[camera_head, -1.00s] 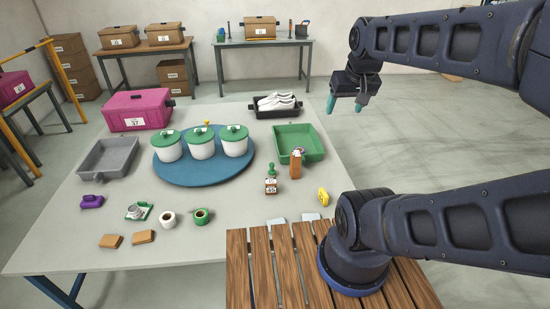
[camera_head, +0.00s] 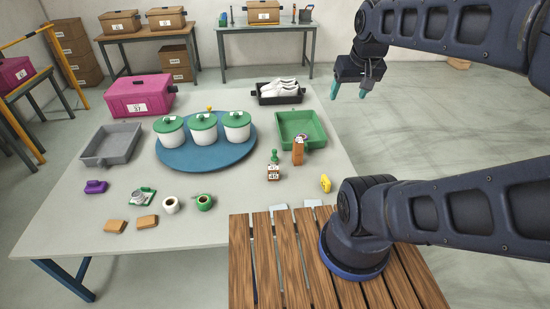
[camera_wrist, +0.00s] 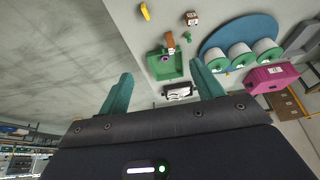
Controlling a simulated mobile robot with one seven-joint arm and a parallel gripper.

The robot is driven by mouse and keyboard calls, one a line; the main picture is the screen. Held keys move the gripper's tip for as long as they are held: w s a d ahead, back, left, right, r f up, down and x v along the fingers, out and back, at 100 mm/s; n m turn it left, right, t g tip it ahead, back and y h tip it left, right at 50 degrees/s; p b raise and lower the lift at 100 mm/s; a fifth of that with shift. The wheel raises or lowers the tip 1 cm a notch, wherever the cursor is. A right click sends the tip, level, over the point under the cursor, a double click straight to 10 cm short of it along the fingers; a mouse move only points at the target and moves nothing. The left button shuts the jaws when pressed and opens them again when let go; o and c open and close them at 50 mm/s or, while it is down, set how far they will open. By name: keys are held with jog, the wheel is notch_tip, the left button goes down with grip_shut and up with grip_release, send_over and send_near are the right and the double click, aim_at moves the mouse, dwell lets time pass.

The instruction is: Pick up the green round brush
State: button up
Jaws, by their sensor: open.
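A small green knob-topped object (camera_head: 274,156), which looks like the green round brush, stands on the grey table behind a small box (camera_head: 273,173) labelled 45. The box hides its lower part. The green object also shows in the wrist view (camera_wrist: 188,37), beside the box. My gripper (camera_head: 350,91) is open and empty, raised in the air beyond the table's right edge, well away from the green object. Its two teal fingers stand wide apart in the wrist view (camera_wrist: 160,80), with nothing between them.
An upright brown object (camera_head: 298,152) stands close to the right of the green object, before a green tray (camera_head: 322,139). A yellow item (camera_head: 325,184) lies nearer. Lidded white tubs stand on a blue disc (camera_head: 240,160) to the left. A wooden slatted surface (camera_head: 265,270) is in front.

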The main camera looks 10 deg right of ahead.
jog(key=shift+w, duration=0.1)
jog(key=shift+c, duration=0.3)
jog(key=n+g, duration=0.5)
jog(key=n, duration=0.6)
send_over(274, 155)
jog(key=w, duration=0.1)
jog(key=f, duration=4.6)
jog(key=shift+w+d+f, duration=0.1)
jog(key=shift+d+f, duration=0.1)
jog(key=shift+d, duration=0.05)
jog(key=shift+f, duration=5.65)
jog(key=c, duration=1.1)
